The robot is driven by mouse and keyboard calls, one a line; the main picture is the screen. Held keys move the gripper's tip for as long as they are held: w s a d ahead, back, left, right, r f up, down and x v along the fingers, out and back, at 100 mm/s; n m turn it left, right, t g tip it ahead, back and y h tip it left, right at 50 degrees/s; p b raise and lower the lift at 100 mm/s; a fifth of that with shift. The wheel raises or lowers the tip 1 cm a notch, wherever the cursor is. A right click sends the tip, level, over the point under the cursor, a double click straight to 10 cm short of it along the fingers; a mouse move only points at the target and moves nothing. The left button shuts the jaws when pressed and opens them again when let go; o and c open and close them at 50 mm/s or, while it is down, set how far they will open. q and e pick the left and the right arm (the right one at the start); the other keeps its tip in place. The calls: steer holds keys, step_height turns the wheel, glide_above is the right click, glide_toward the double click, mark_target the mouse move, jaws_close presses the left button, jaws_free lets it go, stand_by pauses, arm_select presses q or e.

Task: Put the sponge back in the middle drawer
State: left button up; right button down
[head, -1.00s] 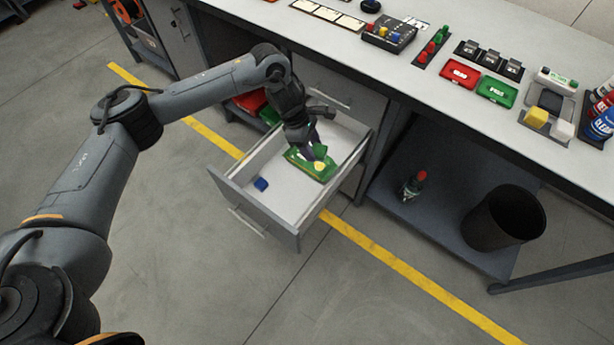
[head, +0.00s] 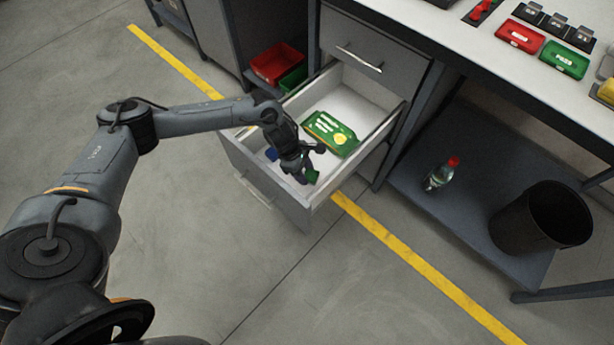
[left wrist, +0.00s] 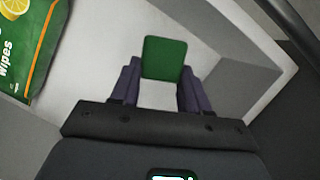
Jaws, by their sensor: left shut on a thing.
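My left gripper (head: 309,174) is shut on a green block, taken to be the sponge (head: 312,176), in the near right part of the open drawer (head: 262,180). In the left wrist view the sponge (left wrist: 164,58) shows a flat green face between the two fingers (left wrist: 160,90), with the white drawer floor around it. I cannot tell whether it touches the floor. The open drawer is below a closed drawer (head: 362,58). My right gripper is not in view.
A green wipes pack (head: 330,133) lies in the back of the drawer, and a small blue item (head: 271,154) lies at its left. To the right, a bottle (head: 440,174) and a black bin (head: 542,220) stand on the low shelf (head: 470,225).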

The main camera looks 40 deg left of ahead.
mark_target(308, 187)
arm_select(q)
step_height(308, 187, down, 6)
steer(key=b, duration=0.2)
steer(key=shift+r+b, duration=0.15)
steer(key=shift+b, duration=0.2)
steer(key=shift+f, duration=0.2)
steer(key=o, duration=1.1)
